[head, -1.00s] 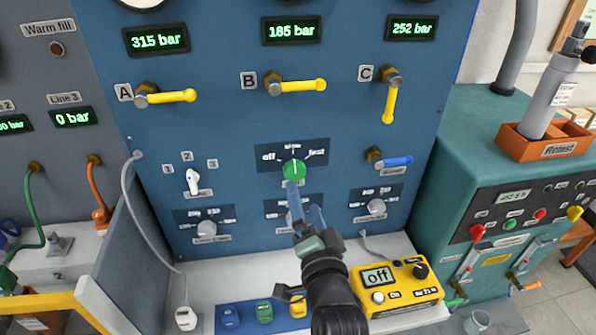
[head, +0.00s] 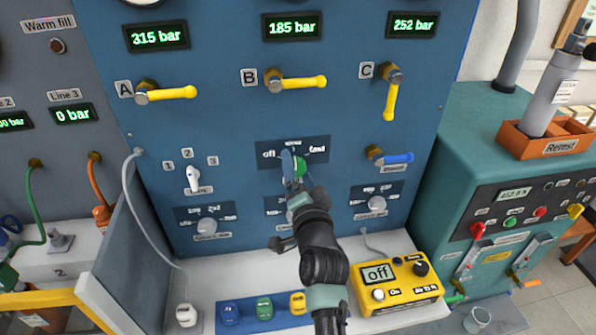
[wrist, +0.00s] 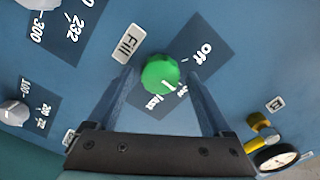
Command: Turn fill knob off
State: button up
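The green fill knob (head: 300,168) is on the blue panel, in the middle of a dark label plate marked off, slow and fast. It also shows in the wrist view (wrist: 160,74), beside the tag "Fill" (wrist: 130,43). There its white mark points toward the middle label, not toward "Off" (wrist: 203,52). My gripper (head: 294,175) is in front of the knob and partly hides it in the head view. In the wrist view my gripper (wrist: 160,78) is open, one finger on each side of the knob, with visible gaps; contact is not seen.
Yellow valve handles (head: 297,84) stand out above the knob, and a blue handle (head: 392,159) is to its right. A yellow meter reading "off" (head: 397,285) sits on the white ledge under my arm.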

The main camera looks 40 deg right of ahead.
jog(key=c, duration=1.2)
jog(key=shift+n, duration=0.3)
jog(key=n+b, duration=0.4)
jog(key=shift+f+n, duration=0.15)
jog(key=shift+n, duration=0.15)
jog(key=n+b, duration=0.2)
jog(key=n, duration=0.1)
jog(key=shift+w+a+n+b, duration=0.1)
jog(key=shift+n+b, duration=0.7)
jog(key=shift+n, duration=1.1)
jog(key=shift+r, duration=0.2)
jog(key=o, duration=1.4)
